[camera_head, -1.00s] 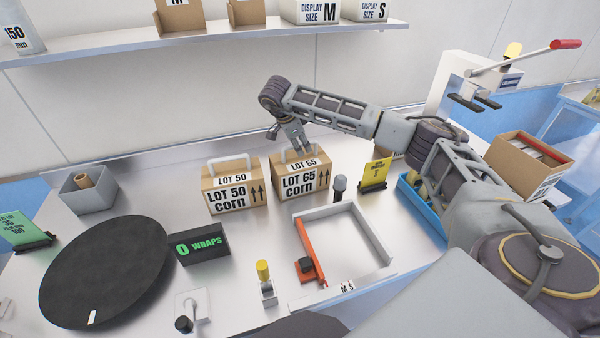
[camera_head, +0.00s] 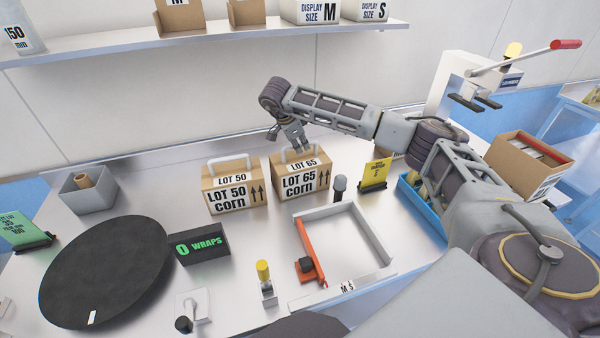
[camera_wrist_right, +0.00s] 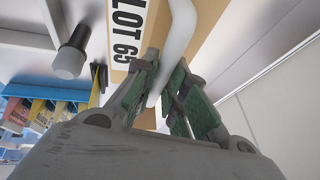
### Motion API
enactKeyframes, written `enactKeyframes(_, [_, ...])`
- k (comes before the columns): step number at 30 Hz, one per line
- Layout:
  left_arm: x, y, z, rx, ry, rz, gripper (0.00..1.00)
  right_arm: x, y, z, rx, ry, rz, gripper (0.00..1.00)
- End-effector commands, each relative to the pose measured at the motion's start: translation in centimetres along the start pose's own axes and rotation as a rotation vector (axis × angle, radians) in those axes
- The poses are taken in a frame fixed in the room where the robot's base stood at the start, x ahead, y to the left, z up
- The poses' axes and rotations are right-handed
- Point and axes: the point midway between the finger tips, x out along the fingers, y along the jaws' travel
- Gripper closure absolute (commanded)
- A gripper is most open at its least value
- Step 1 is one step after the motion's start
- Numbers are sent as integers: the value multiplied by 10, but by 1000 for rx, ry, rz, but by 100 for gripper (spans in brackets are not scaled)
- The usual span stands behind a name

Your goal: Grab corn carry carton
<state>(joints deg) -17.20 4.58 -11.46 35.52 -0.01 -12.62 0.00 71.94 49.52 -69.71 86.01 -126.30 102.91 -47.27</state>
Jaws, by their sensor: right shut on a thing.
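Two brown corn carry cartons with white handles stand side by side on the metal table. The left one is the LOT 50 carton (camera_head: 234,190). The right one is the LOT 65 carton (camera_head: 301,180). My right gripper (camera_head: 299,148) is at the top of the LOT 65 carton. In the right wrist view its green-padded fingers (camera_wrist_right: 162,98) are shut on the white handle (camera_wrist_right: 180,45) of the LOT 65 carton (camera_wrist_right: 128,40). The carton stands upright on the table. My left gripper is not in view.
A black round turntable (camera_head: 105,270), a 0 WRAPS display (camera_head: 200,243) and a frame with an orange side (camera_head: 310,250) lie in front of the cartons. A yellow sign (camera_head: 375,174) and a blue tray (camera_head: 425,212) are to the right. A shelf (camera_head: 200,42) runs behind.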

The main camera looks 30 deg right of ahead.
Motion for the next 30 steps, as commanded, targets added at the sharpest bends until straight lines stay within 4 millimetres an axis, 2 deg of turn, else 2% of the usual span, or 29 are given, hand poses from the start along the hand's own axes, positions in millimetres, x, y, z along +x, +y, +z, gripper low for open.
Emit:
enactKeyframes(20, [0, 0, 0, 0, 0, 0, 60, -1, 0, 0, 1, 0, -1, 100])
enactKeyframes(30, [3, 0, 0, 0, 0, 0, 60, -21, -5, -8, 3, -1, -3, 100])
